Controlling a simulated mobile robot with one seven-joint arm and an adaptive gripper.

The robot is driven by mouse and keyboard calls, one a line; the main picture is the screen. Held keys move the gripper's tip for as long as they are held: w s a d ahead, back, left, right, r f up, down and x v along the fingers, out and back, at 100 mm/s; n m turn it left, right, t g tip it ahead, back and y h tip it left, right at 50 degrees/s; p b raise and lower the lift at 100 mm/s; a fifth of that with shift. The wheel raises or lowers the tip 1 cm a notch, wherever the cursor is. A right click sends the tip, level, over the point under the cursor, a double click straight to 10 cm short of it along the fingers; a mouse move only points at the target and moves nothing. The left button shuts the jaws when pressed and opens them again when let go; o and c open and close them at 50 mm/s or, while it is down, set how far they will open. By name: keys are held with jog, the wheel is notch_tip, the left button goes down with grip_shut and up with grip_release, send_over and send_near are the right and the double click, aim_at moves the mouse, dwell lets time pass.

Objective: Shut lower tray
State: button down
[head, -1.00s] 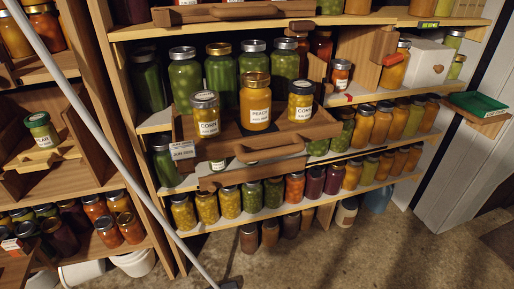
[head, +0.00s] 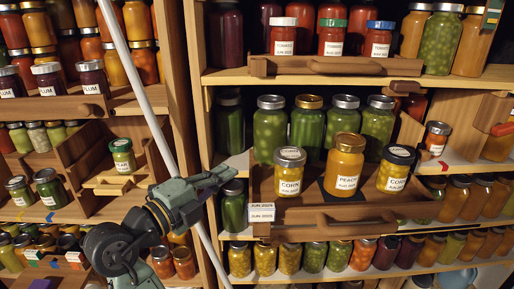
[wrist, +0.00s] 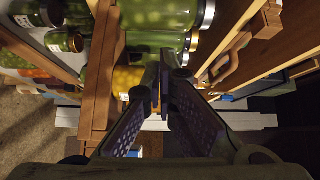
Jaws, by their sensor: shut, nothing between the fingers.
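The lower tray (head: 300,214) is a brown wooden tray with a curved handle on its front, at centre right in the head view. It sticks out from its shelf. Two corn jars (head: 290,172) (head: 396,170) and a peach jar (head: 345,165) stand upright on it. Another wooden tray (head: 340,67) with several tomato jars is on the shelf above. In the wrist view my gripper (wrist: 163,75) shows closed fingers, with jars and wooden fronts beyond.
Tall green jars (head: 270,130) stand behind the tray. A shelf row of jars (head: 313,257) is below it. A white pole (head: 150,110) crosses in front of the shelves. At the left, a pear jar (head: 122,155) stands in a wooden compartment.

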jog(key=d+m, duration=0.1)
jog(key=p, duration=0.4)
send_near(275, 145)
jog(key=d, duration=0.3)
jog(key=shift+d+r+g+h, duration=0.15)
jog(key=shift+r+g+h, duration=0.15)
jog(key=shift+g, duration=0.1)
jog(key=shift+w+a+p, duration=0.25)
jog(key=shift+w+p, duration=0.3)
jog(key=shift+w, duration=0.7)
jog(key=shift+w+f, duration=0.2)
jog(key=shift+w, duration=0.45)
